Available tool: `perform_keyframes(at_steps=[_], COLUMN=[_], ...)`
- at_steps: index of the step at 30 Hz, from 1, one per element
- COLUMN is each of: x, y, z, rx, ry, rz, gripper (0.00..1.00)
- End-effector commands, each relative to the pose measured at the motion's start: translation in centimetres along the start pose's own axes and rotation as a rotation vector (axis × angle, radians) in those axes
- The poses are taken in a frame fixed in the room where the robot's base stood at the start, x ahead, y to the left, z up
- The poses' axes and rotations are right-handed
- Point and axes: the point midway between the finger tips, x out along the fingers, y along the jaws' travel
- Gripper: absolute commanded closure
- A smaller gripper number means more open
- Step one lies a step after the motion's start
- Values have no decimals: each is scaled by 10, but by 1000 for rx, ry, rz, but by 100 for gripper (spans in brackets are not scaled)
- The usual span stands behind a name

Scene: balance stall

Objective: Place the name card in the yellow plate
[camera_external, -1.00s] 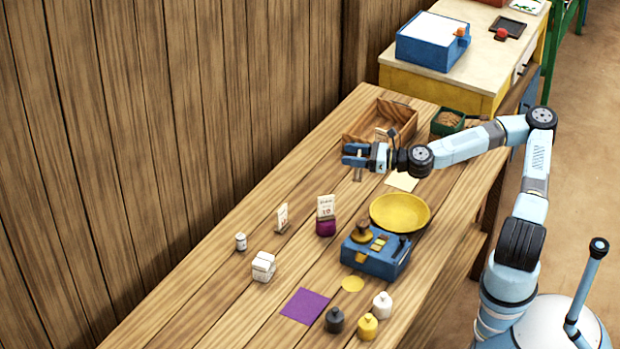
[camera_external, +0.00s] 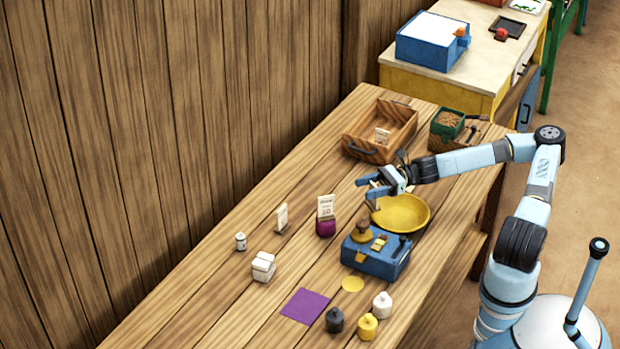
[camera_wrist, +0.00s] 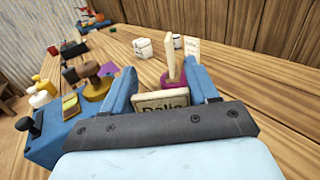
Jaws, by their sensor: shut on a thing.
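The name card (camera_wrist: 160,102), a pale wooden plaque with dark letters, is between the two blue fingers of my gripper (camera_wrist: 162,72) in the wrist view. Its lower part is hidden by the gripper body. In the external view my gripper (camera_external: 366,187) is shut on the card, over the upper left rim of the yellow plate (camera_external: 408,216). The card is too small there to make out clearly. The plate is a round shallow bowl, partly covered by my gripper. I cannot tell whether the card touches it.
A blue scale (camera_external: 375,262) stands right in front of the plate. A price card on a purple base (camera_external: 326,228) stands to the left. A wooden crate (camera_external: 362,150) and a green box (camera_external: 446,125) are behind. Small jars (camera_external: 367,327) stand at the front.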

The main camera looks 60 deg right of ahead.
Motion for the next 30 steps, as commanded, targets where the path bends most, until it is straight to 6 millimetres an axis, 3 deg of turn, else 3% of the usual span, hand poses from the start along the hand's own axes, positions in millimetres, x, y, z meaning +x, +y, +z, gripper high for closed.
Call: perform_keyframes(at_steps=[15,30], x=[-14,-28], y=[23,40], z=[10,41], rx=[-1,-2], ry=[7,8], rz=[212,387], gripper=[87,87])
